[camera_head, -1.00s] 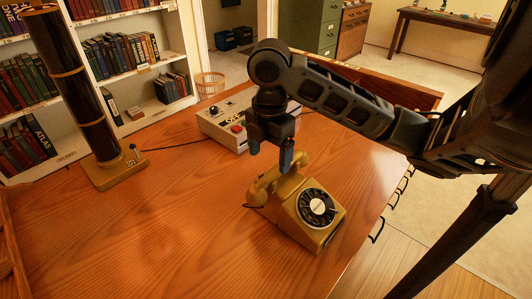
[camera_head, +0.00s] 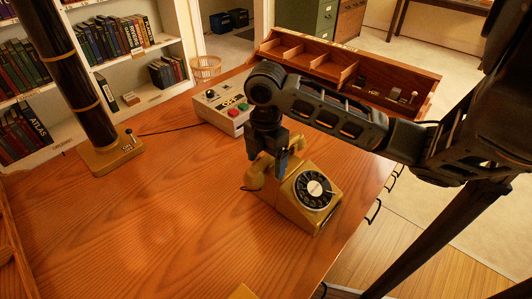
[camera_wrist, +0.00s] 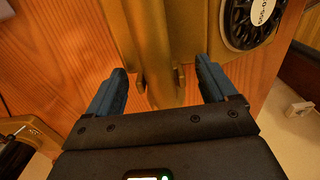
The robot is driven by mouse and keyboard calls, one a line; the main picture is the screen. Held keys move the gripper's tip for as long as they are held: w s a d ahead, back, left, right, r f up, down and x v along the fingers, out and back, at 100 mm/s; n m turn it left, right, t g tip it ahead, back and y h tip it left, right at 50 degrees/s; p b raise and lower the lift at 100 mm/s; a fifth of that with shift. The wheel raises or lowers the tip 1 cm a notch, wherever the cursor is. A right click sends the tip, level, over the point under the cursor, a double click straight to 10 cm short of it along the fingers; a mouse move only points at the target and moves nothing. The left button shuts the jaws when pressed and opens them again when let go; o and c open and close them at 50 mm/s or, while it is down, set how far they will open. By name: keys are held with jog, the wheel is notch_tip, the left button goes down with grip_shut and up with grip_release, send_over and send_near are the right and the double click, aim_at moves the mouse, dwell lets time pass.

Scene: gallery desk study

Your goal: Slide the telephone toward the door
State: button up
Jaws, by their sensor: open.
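The yellow-tan rotary telephone (camera_head: 322,216) stands on the wooden desk, near its right edge, with its black dial facing up. Its handset (camera_head: 254,178) lies across the back of the body, partly hidden by my gripper (camera_head: 272,158). My gripper points down at the handset side of the telephone. In the wrist view, my gripper (camera_wrist: 164,82) is open, with its two blue fingers apart on either side of part of the telephone (camera_wrist: 150,45). I cannot tell whether a finger touches it. A doorway (camera_head: 232,42) opens at the back.
A control box (camera_head: 222,115) with red and green buttons stands behind the telephone. A dark column on a brass base (camera_head: 112,158) stands at left. A wooden organizer (camera_head: 300,58) runs along the far right of the desk. The desk's left middle (camera_head: 150,230) is clear.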

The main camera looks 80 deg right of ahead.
jog(key=shift+c, duration=0.5)
grip_shut()
dwell(0.3)
